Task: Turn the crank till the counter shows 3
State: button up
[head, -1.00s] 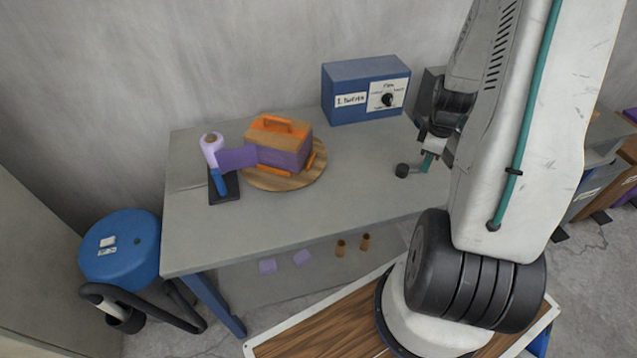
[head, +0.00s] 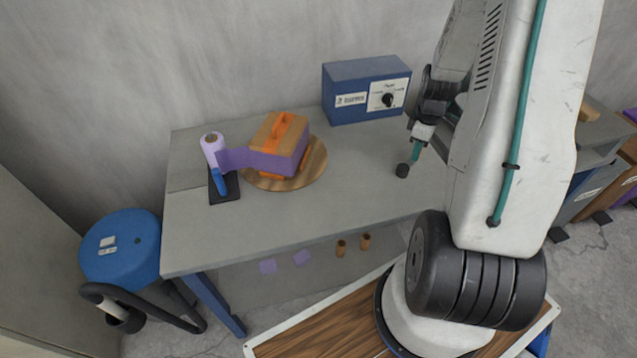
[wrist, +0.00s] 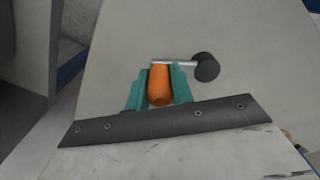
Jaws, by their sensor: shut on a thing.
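In the wrist view the crank has a round black hub (wrist: 206,67), a thin silver arm (wrist: 174,62) and an orange handle (wrist: 159,88). My gripper (wrist: 160,84) has its green fingers closed around the handle, one on each side. In the head view my gripper (head: 417,150) is just behind and right of the black hub (head: 402,171); the handle is hidden there. I cannot read any counter digit.
A blue box (head: 364,103) with a dial and a label too small to read stands at the table's back. A blue stool (head: 120,245) is on the floor at left. The grey table's (head: 260,225) front middle is clear.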

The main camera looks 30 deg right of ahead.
aim_at(392, 160)
jog(key=shift+w, duration=0.1)
jog(key=shift+w+a, duration=0.45)
jog(key=shift+w, duration=0.2)
jog(key=shift+w+a, duration=0.45)
jog(key=shift+w, duration=0.2)
jog(key=shift+w+a, duration=0.35)
jog(key=shift+a, duration=0.25)
jog(key=shift+w+a, duration=0.4)
jog(key=shift+a, duration=0.45)
